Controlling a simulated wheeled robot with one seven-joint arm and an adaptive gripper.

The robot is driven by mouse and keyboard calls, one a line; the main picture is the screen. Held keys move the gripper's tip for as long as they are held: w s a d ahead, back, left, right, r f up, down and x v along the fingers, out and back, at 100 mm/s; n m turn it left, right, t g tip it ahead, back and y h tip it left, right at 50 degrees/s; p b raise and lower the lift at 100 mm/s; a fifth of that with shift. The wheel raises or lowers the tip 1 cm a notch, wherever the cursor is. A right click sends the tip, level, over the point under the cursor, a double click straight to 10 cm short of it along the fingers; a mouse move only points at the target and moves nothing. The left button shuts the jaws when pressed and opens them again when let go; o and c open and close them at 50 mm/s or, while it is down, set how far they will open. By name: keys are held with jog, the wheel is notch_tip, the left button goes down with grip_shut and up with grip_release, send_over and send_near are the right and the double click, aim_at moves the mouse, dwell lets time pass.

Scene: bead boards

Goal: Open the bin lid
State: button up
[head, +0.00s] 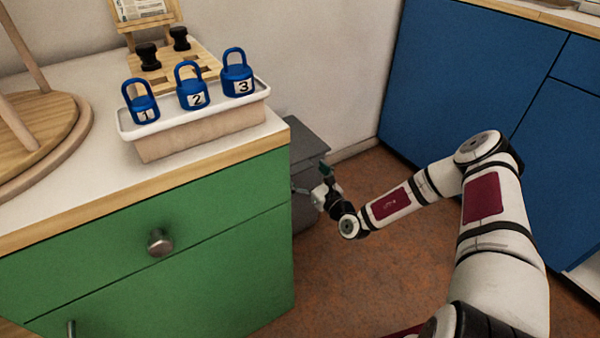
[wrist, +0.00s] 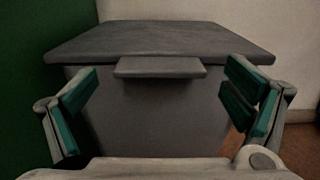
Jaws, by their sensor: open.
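A grey bin stands on the floor beside the green cabinet, with its flat lid (head: 303,140) shut on top. In the wrist view the lid (wrist: 160,40) is level and a small handle tab (wrist: 160,68) sticks out from its front edge. The bin body (wrist: 155,115) shows below it. My gripper (wrist: 165,105) is open and empty, facing the bin's front, with one finger to each side of the tab and a little lower. In the head view my gripper (head: 312,190) is at the bin's front, and my wrist hides part of the bin.
The green cabinet (head: 150,240) stands close on the bin's left, with a wall behind. On its top a white tray (head: 195,125) holds blue numbered weights (head: 193,92). Blue cabinets (head: 470,90) stand at the right. The brown floor (head: 375,250) in front is clear.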

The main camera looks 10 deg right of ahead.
jog(key=shift+b+x, duration=0.55)
jog(key=shift+x, duration=1.2)
